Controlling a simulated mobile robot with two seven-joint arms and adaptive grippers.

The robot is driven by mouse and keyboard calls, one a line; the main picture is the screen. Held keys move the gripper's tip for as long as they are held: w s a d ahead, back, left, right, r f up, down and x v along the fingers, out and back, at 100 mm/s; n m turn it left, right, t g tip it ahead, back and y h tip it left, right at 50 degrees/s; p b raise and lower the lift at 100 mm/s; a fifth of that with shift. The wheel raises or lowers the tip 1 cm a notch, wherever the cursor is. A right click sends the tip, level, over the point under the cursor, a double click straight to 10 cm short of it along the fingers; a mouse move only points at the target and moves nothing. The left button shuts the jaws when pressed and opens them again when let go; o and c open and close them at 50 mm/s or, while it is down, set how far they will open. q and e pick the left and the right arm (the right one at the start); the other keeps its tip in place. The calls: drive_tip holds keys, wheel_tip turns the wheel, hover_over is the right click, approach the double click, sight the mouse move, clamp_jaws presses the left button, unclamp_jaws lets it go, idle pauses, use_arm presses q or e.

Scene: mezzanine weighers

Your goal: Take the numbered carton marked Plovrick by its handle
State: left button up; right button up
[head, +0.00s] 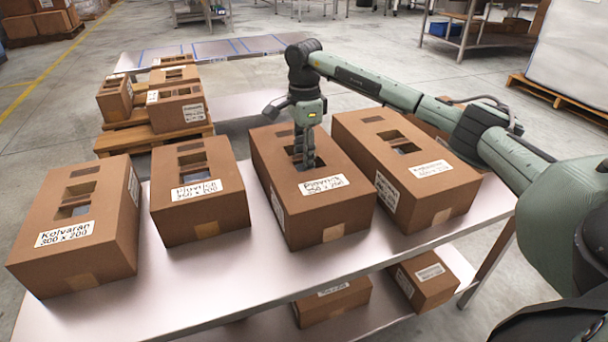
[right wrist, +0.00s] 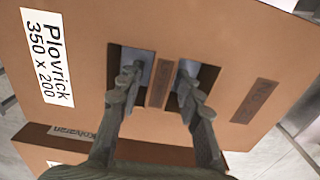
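A brown carton (head: 280,177) stands third from the left on the table. In the right wrist view its label (right wrist: 45,57) reads Plovrick 350 x 200, and a dark patch (right wrist: 254,101) has unclear markings. My right gripper (head: 304,158) points down at its top. In the right wrist view, the gripper (right wrist: 160,78) is open, one finger in each opening, with the handle strip (right wrist: 160,84) between them and gaps showing. The second carton (head: 215,218) has a label that also seems to read Plovrick. My left gripper is out of view.
A Kelvaran 300 x 200 carton (head: 106,250) stands at the left end, another carton (head: 440,190) close right of the gripped-at one. The table (head: 215,290) is clear in front. Cartons sit on a shelf below and on a pallet (head: 150,135) behind.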

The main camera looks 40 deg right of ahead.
clamp_jaws()
drive_tip(key=shift+r, duration=0.1)
